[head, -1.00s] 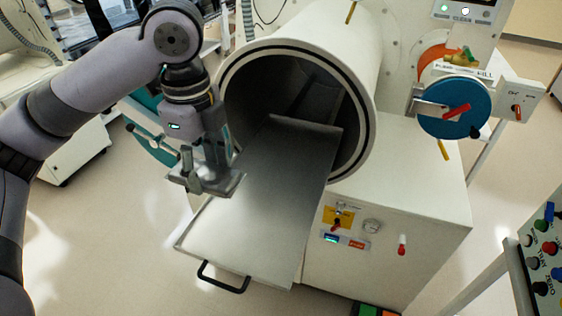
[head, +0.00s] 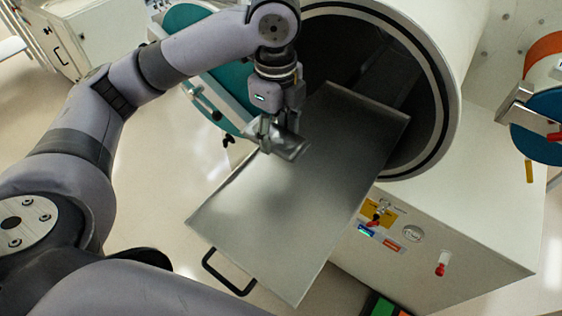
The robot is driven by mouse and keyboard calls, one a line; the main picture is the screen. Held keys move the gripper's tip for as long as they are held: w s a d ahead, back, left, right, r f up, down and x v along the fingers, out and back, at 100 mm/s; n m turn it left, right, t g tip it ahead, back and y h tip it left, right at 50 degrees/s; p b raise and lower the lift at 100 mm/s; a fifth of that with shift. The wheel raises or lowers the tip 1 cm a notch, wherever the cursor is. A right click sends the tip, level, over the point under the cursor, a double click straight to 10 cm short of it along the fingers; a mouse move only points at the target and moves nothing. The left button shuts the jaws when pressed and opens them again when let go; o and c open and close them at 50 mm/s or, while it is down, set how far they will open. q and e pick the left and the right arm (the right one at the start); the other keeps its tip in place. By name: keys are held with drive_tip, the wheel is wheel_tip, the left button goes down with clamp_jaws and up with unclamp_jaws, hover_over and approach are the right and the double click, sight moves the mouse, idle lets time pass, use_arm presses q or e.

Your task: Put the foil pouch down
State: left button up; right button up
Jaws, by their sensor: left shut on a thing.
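My left gripper (head: 276,138) is shut on the foil pouch (head: 289,147), a small silvery grey packet. It holds the pouch over the upper left part of the metal tray (head: 290,215). Whether the pouch touches the tray cannot be told from this view. The tray is a bare, flat sheet with a low rim and a black handle (head: 228,275) at its near end. It sticks out of the round chamber opening (head: 440,100). My right gripper is not in view.
The white cabinet (head: 470,220) under the chamber carries a red-handled valve (head: 378,216) and a gauge (head: 413,233). A teal round door (head: 230,85) stands open left of the chamber. The tray's near half is clear.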

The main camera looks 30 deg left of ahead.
use_arm(q)
hover_over(278, 172)
wheel_tip(278, 172, down, 6)
drive_tip(key=shift+s+f, duration=0.1)
drive_tip(key=shift+f, duration=0.2)
wheel_tip(278, 172, down, 4)
drive_tip(key=shift+r+p, duration=0.25)
drive_tip(key=shift+p, duration=0.2)
drive_tip(key=shift+f, duration=0.2)
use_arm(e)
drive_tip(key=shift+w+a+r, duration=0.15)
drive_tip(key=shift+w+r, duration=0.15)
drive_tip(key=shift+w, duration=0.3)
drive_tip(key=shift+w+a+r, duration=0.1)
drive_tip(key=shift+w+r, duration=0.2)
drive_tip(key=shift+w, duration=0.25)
use_arm(q)
drive_tip(key=shift+f, duration=0.1)
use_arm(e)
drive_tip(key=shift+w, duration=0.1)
